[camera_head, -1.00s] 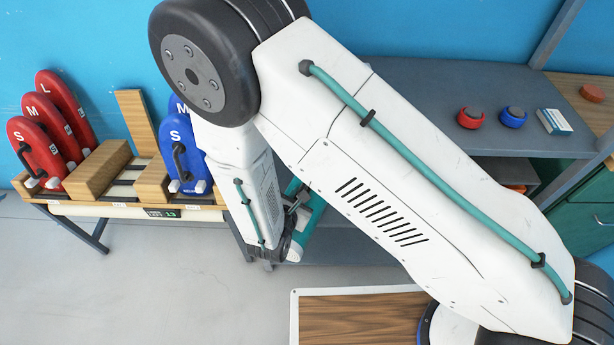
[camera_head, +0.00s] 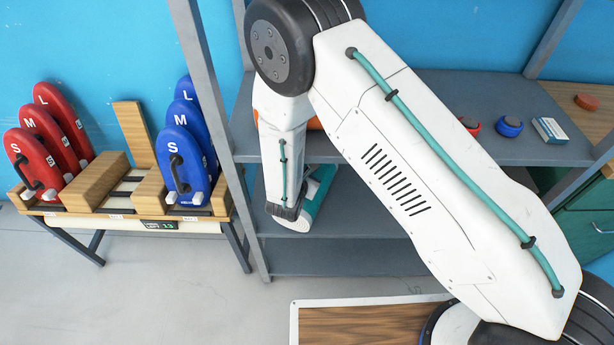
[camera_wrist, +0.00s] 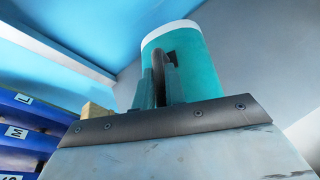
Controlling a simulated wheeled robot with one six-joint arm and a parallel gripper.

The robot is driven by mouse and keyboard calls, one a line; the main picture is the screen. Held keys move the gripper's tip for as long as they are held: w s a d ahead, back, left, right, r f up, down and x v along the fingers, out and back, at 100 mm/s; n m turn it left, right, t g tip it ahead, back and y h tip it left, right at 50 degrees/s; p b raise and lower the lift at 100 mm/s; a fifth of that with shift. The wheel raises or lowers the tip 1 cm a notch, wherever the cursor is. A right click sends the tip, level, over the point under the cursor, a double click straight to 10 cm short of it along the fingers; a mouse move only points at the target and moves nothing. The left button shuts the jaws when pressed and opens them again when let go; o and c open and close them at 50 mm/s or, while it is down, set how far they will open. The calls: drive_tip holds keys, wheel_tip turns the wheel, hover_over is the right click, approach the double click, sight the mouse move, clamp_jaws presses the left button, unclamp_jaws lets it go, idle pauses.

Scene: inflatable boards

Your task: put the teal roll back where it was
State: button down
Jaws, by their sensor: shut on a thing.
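The teal roll (camera_head: 319,194) shows in the head view below my forearm, in front of the grey shelf unit, with a pale end. Part of it is hidden behind my gripper (camera_head: 290,222). In the wrist view the teal roll (camera_wrist: 190,68) stands up beyond the gripper's dark edge, with a white rim at its top and a dark handle on its side. My gripper (camera_wrist: 158,88) is shut on it at the handle. I cannot tell whether the roll touches the shelf.
A grey shelf unit (camera_head: 420,110) with upright posts stands behind my arm, its lower shelf (camera_head: 335,258) bare. A wooden rack (camera_head: 100,196) holds red boards (camera_head: 36,160) and blue boards (camera_head: 180,150) at the left.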

drive_tip(key=shift+w+d+f, duration=0.15)
drive_tip(key=shift+w, duration=0.35)
drive_tip(key=shift+f, duration=1.6)
drive_tip(key=c, duration=1.5)
unclamp_jaws()
drive_tip(key=shift+f, duration=0.15)
drive_tip(key=shift+o, duration=0.2)
